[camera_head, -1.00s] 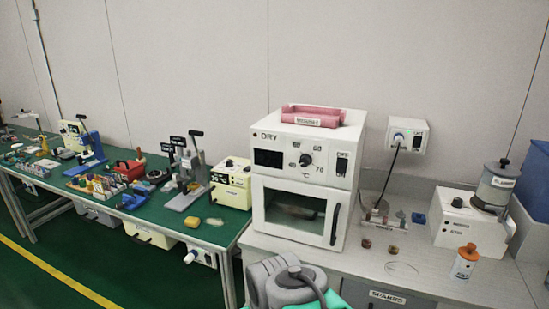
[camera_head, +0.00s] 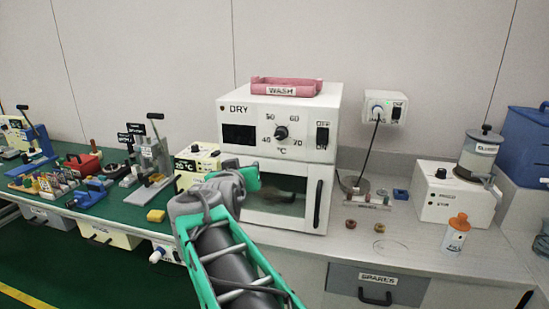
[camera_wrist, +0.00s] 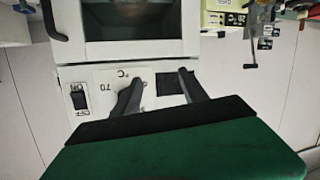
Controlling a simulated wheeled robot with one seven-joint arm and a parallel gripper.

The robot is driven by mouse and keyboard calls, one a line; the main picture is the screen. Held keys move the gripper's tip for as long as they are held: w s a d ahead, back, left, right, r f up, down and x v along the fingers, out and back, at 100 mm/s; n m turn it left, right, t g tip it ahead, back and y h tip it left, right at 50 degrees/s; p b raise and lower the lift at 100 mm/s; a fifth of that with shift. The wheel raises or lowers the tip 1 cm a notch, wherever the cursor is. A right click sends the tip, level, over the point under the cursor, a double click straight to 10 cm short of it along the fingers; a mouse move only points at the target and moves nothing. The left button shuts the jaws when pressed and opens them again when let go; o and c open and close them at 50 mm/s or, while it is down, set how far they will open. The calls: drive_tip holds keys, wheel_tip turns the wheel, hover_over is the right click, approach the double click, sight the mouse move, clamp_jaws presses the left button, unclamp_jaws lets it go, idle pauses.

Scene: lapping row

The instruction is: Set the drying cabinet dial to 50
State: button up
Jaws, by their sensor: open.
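The white drying cabinet (camera_head: 232,172), marked DRY, stands on the grey bench. Its black dial (camera_head: 281,132) sits on the upper panel among the marks 40, 50, 60 and 70; its exact pointer setting is too small to read. My gripper (camera_wrist: 160,76) is open and empty in the wrist view, its fingers pointing at the inverted panel. The dark display (camera_wrist: 171,83) shows between the fingers; the dial seems hidden behind the left finger. In the head view, my arm's green end is in front of the cabinet door, below the dial, with the fingertips not clear.
A black switch (camera_head: 322,136) is right of the dial. A pink WASH tray (camera_head: 286,87) lies on top of the cabinet. The door handle (camera_head: 318,204) stands out at the right. A yellow box (camera_head: 196,165) stands close at the left.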

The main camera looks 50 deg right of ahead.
sight(279, 135)
drive_tip(key=s+d+r+m+g+h, duration=0.1)
drive_tip(key=s+d+r+m+h, duration=0.1)
drive_tip(key=s+d+r+h, duration=0.35)
drive_tip(key=shift+y, duration=0.75)
drive_tip(key=x, duration=0.9)
drive_tip(key=shift+w+a+f, duration=0.1)
drive_tip(key=shift+w, duration=0.1)
drive_tip(key=shift+a, duration=0.1)
clamp_jaws()
